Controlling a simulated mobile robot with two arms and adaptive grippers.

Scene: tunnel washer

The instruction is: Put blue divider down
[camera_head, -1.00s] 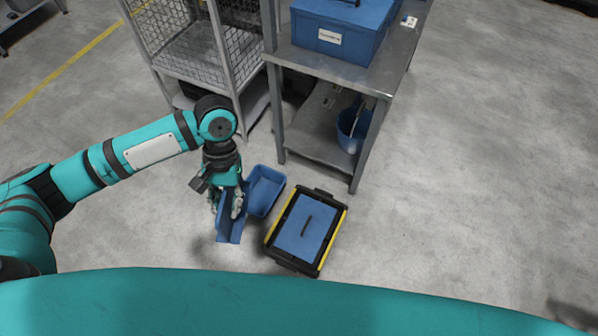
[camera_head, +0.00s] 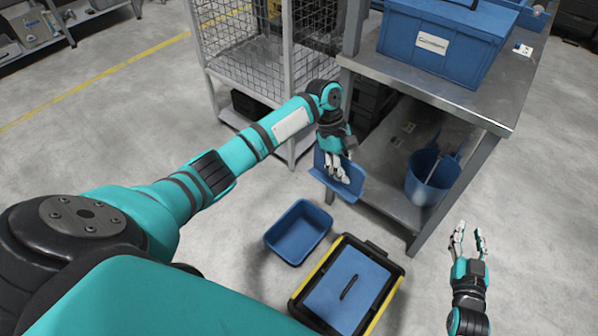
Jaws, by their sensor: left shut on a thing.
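The blue divider (camera_head: 349,187) is a bent blue panel. My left gripper (camera_head: 338,174) is shut on it and holds it at the front of the metal table's lower shelf (camera_head: 385,195). I cannot tell whether the divider touches the shelf. Part of it is hidden behind the fingers. My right gripper (camera_head: 467,240) is open and empty, over the floor at the lower right.
An empty blue bin (camera_head: 298,232) and a black-and-yellow crate with a blue lid (camera_head: 346,290) stand on the floor. A blue bucket (camera_head: 431,178) stands on the lower shelf. A labelled blue box (camera_head: 436,42) sits on the tabletop. A wire cage (camera_head: 240,45) stands left.

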